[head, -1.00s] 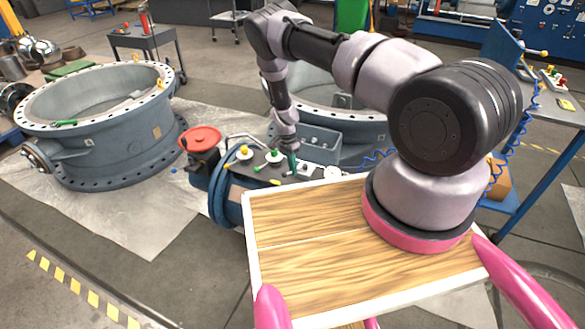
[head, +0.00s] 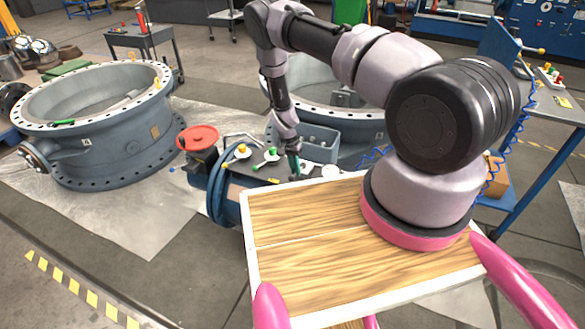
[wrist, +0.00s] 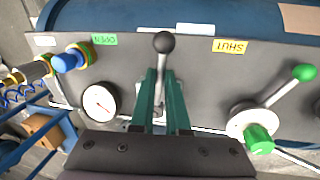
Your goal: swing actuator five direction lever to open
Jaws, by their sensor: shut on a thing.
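The direction lever (wrist: 164,44) has a black ball knob and a grey metal stem. In the wrist view it stands between a green OPEN label (wrist: 104,39) on the left and a yellow SHUT label (wrist: 229,46) on the right, roughly midway. My gripper (wrist: 162,76) is shut on the lever stem, a green finger on each side, with the ball beyond the fingertips. The stem's lower part is partly hidden by the fingers. In the head view my gripper (head: 294,166) is over the actuator's dark panel (head: 250,172); the lever itself is too small to tell there.
A dial gauge (wrist: 98,101) and blue knob (wrist: 64,62) sit left of the lever; a green-knobbed lever (wrist: 303,73) sits right. A red handwheel (head: 198,138) stands at the actuator's left. Large flanged valve bodies (head: 95,125) stand behind and left.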

